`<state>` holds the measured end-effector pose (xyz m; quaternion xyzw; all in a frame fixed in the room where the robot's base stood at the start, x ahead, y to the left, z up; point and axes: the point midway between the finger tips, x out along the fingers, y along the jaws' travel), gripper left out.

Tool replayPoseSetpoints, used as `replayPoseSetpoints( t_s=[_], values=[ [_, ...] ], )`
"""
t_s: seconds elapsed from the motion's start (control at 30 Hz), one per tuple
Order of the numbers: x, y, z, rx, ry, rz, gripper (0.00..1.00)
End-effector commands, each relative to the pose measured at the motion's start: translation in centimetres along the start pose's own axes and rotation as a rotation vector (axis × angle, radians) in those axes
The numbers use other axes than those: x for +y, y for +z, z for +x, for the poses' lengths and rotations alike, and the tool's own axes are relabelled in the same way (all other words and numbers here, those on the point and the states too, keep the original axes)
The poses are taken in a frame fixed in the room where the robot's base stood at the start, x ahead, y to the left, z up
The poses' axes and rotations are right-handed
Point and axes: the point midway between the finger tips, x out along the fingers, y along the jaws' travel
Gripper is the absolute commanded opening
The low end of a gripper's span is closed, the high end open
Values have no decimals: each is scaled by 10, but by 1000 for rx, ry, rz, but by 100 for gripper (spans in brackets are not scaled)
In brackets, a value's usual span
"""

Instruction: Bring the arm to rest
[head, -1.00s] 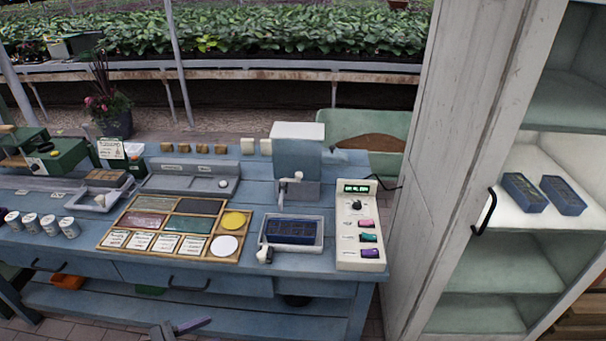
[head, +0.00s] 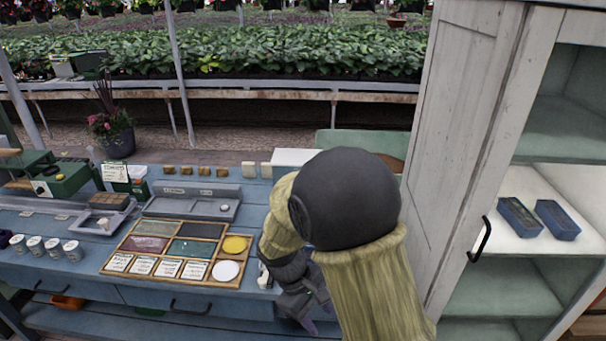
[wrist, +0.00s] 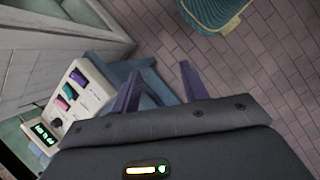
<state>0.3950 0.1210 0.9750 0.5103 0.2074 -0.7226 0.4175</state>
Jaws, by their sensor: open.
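My arm stands large at the right centre of the head view, over the right part of the blue bench (head: 230,297). My gripper (head: 312,318) hangs at its lower left, near the bench's front edge. In the wrist view my gripper (wrist: 160,88) is open, its two purple fingers apart with nothing between them. Below the fingers are a blue surface and brick floor. In the wrist view the white control box (wrist: 68,98) with coloured switches and a lit display lies left of the fingers. In the head view my arm hides that box and the dark blue tray.
A wooden sorting board (head: 165,250) lies left of my gripper. A teal ribbed container (wrist: 215,12) stands on the brick floor.

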Motion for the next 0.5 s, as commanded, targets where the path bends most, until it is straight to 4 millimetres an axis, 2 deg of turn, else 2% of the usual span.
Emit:
replayPoseSetpoints(
  t_s=[0.03,0.1,0.4,0.5],
  values=[
    [7,17,-5,51,-35,82,44],
    [14,36,-8,122,-78,196,44],
    [35,115,-21,407,-191,716,44],
    [38,136,-23,476,-202,859,44]
  ],
)
